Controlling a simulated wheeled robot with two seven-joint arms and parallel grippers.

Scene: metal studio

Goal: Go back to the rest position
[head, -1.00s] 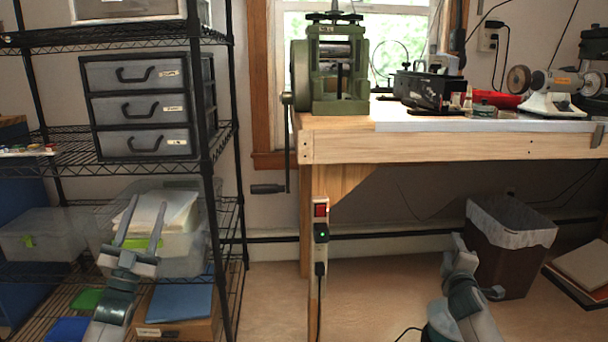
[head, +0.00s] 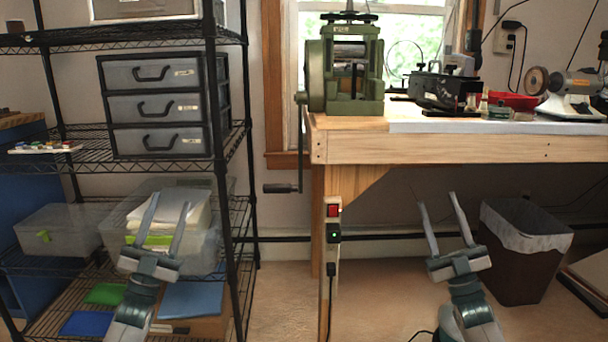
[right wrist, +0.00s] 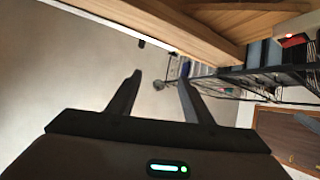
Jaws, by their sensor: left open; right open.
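My left gripper (head: 166,222) is raised at the lower left of the head view, fingers up and apart, empty. It overlaps the clear bin on the wire shelf in the picture; I cannot tell the gap between them. My right gripper (head: 438,212) stands at the lower right, in front of the space under the workbench, fingers apart and empty. In the right wrist view, the right gripper (right wrist: 160,85) shows two spread dark fingers with nothing between them.
A black wire shelf (head: 238,150) with a drawer unit (head: 155,107) stands at left. A wooden workbench (head: 450,148) carries a green rolling mill (head: 345,65). A brown waste bin (head: 523,270) is right of my right gripper. Floor (head: 285,300) between the arms is clear.

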